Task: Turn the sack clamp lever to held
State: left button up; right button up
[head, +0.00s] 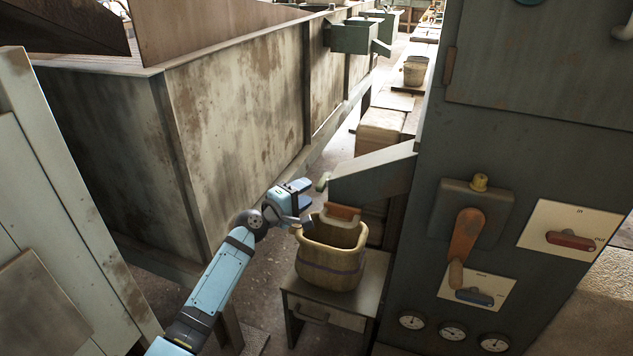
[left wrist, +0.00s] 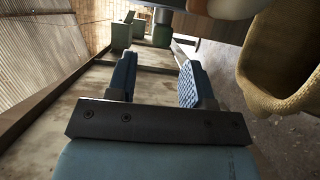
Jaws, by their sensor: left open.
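The grey chute (head: 375,175) ends above an open tan sack (head: 330,262), which also shows at the right of the left wrist view (left wrist: 285,65). A small pale green grip (head: 323,181) sticks out at the chute's left end; it looks like the sack clamp lever, and its setting cannot be read. An orange-brown piece (head: 342,212) sits at the sack's mouth. My left gripper (head: 301,194) is just left of the green grip, apart from it in the picture. In the left wrist view its fingers (left wrist: 157,78) are spread with nothing between them. My right gripper is not in view.
The sack stands on a small grey stand (head: 318,310). A rusty metal bin wall (head: 235,120) runs along the left. The grey cabinet (head: 500,150) at right carries an orange crank (head: 466,237), a red handle (head: 570,240), a blue handle (head: 474,297) and gauges (head: 452,331).

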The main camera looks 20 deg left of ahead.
pick_arm(q)
jog(key=v, duration=0.7)
jog(key=shift+p, duration=0.35)
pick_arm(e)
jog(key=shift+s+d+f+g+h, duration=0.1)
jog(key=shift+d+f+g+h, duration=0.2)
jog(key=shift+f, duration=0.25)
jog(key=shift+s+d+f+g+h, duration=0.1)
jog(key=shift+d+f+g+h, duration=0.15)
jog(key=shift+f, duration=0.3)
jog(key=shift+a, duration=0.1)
